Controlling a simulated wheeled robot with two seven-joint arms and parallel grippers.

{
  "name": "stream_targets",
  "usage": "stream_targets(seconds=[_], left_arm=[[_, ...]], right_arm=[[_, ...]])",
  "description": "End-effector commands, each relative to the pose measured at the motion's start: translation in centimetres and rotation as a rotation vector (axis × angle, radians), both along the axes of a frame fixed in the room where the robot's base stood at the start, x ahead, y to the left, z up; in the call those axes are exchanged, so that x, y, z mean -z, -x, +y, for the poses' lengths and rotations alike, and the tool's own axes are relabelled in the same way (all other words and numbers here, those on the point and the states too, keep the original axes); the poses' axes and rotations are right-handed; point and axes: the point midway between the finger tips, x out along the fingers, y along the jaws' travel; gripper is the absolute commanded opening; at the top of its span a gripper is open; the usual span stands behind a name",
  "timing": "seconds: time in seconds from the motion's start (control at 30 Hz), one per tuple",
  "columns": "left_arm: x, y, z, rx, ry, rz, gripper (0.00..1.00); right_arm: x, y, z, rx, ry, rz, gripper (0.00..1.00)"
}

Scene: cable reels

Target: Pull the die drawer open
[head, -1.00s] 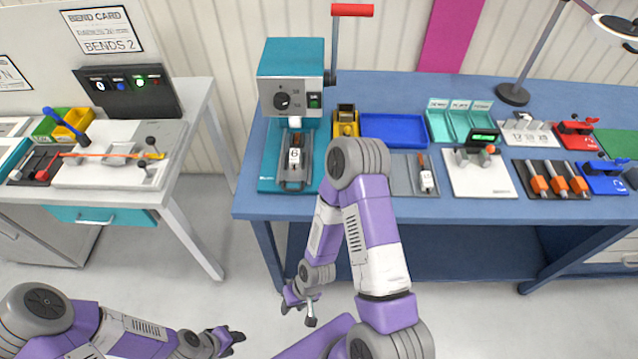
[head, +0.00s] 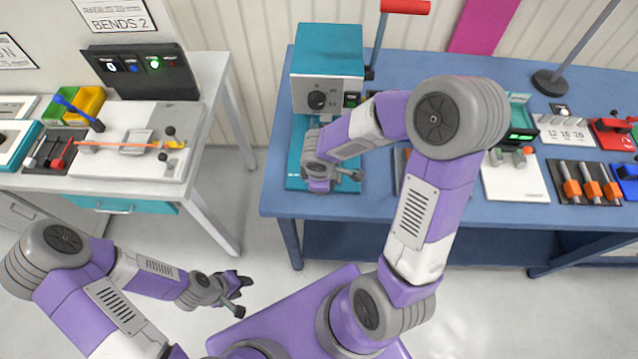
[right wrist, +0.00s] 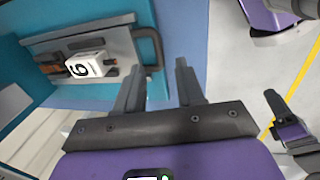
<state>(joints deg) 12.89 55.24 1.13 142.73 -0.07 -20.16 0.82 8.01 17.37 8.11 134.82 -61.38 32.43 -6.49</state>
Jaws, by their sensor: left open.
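The teal press (head: 328,65) stands on the blue bench. Its grey die drawer (right wrist: 115,43) shows in the right wrist view, holding a white block marked 6 (right wrist: 86,66) and having a dark loop handle (right wrist: 157,45) at its front. My right gripper (right wrist: 160,72) is open and empty, with its fingertips just short of the handle; I cannot tell the exact gap. In the head view my right wrist hides most of the drawer. My left gripper (head: 243,290) is open and empty over the floor between the two tables.
A white bending station (head: 130,145) with a dark panel stands on the left table (head: 215,90). On the blue bench (head: 410,60), a white plate (head: 515,180) and orange-handled tools (head: 582,182) lie to the right. My right arm covers the bench's middle.

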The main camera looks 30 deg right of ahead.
Motion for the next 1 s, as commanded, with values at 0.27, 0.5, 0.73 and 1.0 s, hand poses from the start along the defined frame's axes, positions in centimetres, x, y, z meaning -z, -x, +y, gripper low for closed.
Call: stream_targets(seconds=[0.27, 0.5, 0.73, 1.0], left_arm=[[1.4, 0.0, 0.0, 0.000, 0.000, 0.000, 0.43], [1.4, 0.0, 0.0, 0.000, 0.000, 0.000, 0.43], [1.4, 0.0, 0.0, 0.000, 0.000, 0.000, 0.43], [1.4, 0.0, 0.0, 0.000, 0.000, 0.000, 0.43]], right_arm=[[3.6, -0.6, -0.3, 0.001, -0.003, 0.002, 0.38], [3.9, -0.7, -0.4, 0.002, -0.003, 0.000, 0.38], [3.9, -0.7, -0.4, 0.003, -0.003, 0.000, 0.18], [3.9, -0.7, -0.4, 0.003, -0.003, 0.000, 0.00]])
